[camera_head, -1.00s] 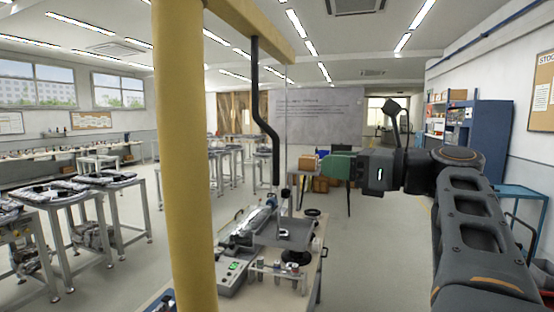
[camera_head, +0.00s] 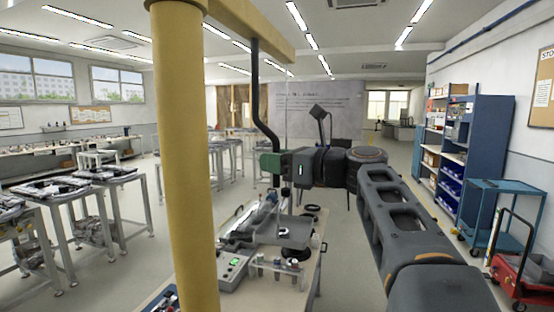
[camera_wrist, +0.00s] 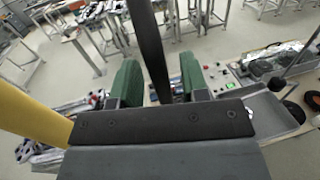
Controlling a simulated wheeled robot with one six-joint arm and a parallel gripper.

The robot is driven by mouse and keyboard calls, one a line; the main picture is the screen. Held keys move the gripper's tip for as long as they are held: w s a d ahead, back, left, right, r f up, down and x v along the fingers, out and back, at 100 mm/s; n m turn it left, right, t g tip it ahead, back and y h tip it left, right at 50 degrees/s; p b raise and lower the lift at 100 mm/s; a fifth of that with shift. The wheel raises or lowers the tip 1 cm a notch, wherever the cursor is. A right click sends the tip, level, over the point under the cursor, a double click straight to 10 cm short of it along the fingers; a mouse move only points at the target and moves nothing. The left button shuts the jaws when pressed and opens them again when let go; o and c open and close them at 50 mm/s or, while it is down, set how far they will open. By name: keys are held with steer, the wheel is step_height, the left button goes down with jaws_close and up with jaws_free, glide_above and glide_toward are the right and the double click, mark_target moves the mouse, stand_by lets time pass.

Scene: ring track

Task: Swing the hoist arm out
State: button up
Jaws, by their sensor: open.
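The hoist has a thick yellow post (camera_head: 182,150) and a yellow arm (camera_head: 235,22) running from its top toward the upper right. A black bent handle bar (camera_head: 256,90) hangs down from the arm. The bar also shows in the wrist view (camera_wrist: 149,45), running down between the green fingers. My gripper (camera_head: 270,163) is at the lower part of the bar. In the wrist view my gripper (camera_wrist: 160,80) is open, with one green finger on each side of the bar. I cannot tell whether either finger touches it. The bar's lower end is partly hidden.
A bench (camera_head: 300,287) with a grey control box (camera_head: 232,266) and small parts stands below the gripper. Tables (camera_head: 60,196) fill the left. A blue shelf (camera_head: 482,150), a blue cart (camera_head: 505,190) and a red trolley (camera_head: 522,278) stand at right. The floor between is clear.

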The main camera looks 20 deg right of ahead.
steer(key=shift+c, duration=0.4)
jaws_close()
